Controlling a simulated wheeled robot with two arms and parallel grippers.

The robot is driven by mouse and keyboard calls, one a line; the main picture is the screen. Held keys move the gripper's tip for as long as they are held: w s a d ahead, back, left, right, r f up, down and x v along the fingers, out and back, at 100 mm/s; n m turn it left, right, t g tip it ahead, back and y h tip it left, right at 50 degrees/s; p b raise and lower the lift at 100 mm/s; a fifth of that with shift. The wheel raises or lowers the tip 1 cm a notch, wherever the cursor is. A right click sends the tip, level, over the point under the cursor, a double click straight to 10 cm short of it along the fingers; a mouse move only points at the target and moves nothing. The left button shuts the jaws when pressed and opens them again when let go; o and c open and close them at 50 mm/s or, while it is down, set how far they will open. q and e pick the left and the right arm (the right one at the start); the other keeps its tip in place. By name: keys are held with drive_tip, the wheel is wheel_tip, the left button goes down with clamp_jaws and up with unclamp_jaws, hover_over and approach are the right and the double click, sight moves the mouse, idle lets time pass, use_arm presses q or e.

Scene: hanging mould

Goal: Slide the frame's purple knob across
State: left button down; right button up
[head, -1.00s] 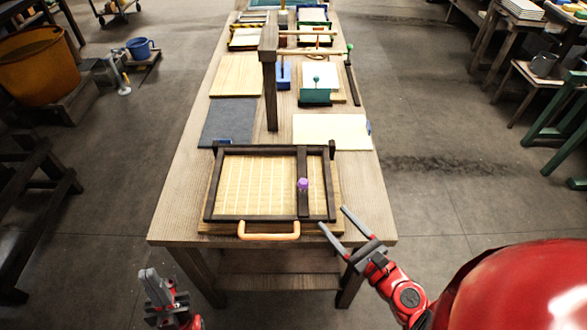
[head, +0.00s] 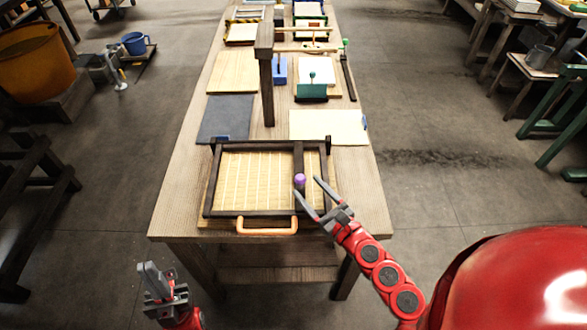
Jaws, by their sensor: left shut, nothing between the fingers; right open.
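The purple knob (head: 299,180) stands on the dark crossbar (head: 299,160) of the frame (head: 210,185), right of the frame's middle. The frame lies on the near end of the table, with a pale ribbed mat inside it and an orange handle (head: 267,232) at its front. My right gripper (head: 307,186) is open, its fingers pointing at the knob from the front right. In this view the fingertips lie close on either side of the knob; I cannot tell whether they touch it. My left gripper (head: 147,268) is shut and empty, low in front of the table's left corner.
A dark post (head: 267,90) with a wooden arm rises from the table behind the frame. A grey sheet (head: 226,118) and a cream sheet (head: 325,127) lie beyond the frame. The table (head: 175,215) has bare strips on both sides of the frame.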

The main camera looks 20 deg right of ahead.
drive_tip(key=p, duration=0.2)
hover_over(294, 172)
drive_tip(key=s+a, duration=0.1)
drive_tip(key=s, duration=0.3)
drive_tip(key=shift+r, duration=0.15)
drive_tip(key=shift+w+a, duration=0.15)
drive_tip(key=shift+w, duration=0.1)
clamp_jaws()
idle(0.6)
